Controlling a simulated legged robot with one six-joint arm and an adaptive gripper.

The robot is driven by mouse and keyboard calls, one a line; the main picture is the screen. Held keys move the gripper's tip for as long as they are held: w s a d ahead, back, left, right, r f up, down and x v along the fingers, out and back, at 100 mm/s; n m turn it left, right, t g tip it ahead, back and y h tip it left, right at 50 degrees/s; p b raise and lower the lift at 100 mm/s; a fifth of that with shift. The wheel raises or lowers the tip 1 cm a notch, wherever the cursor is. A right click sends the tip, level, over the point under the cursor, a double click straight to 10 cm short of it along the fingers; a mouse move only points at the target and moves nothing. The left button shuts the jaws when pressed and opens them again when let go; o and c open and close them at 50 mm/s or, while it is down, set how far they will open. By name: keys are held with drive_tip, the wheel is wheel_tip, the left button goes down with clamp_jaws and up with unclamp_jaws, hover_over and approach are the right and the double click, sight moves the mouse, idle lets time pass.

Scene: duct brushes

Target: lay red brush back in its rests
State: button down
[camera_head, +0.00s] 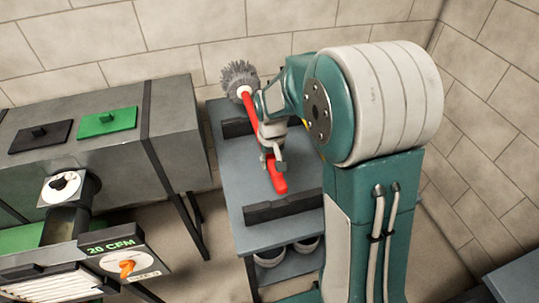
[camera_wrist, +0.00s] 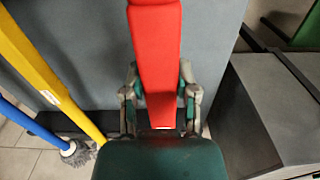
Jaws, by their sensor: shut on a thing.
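The red brush has a grey bristle head (camera_head: 240,75) at the far end and a red handle (camera_head: 278,178) pointing toward the near side. My gripper (camera_head: 272,140) is shut on the handle between its ends. In the wrist view the handle (camera_wrist: 155,50) runs between both fingers of my gripper (camera_wrist: 160,105). Two black slotted rests, a far one (camera_head: 238,128) and a near one (camera_head: 284,207), stand on the grey bench (camera_head: 232,180). The brush lies over the bench, roughly crosswise to the rests. Its height above them cannot be told.
A yellow pole (camera_wrist: 52,75) and a blue pole (camera_wrist: 22,117) show left in the wrist view. A grey duct (camera_head: 170,120) with green (camera_head: 107,121) and black (camera_head: 40,135) lids stands left of the bench. A 20 CFM box (camera_head: 115,250) is at lower left. Brick walls close the back and right.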

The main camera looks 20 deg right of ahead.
drive_tip(key=shift+f, duration=0.8)
drive_tip(key=shift+a+f, duration=0.1)
drive_tip(key=shift+f, duration=2.2)
drive_tip(key=shift+c, duration=1.5)
unclamp_jaws()
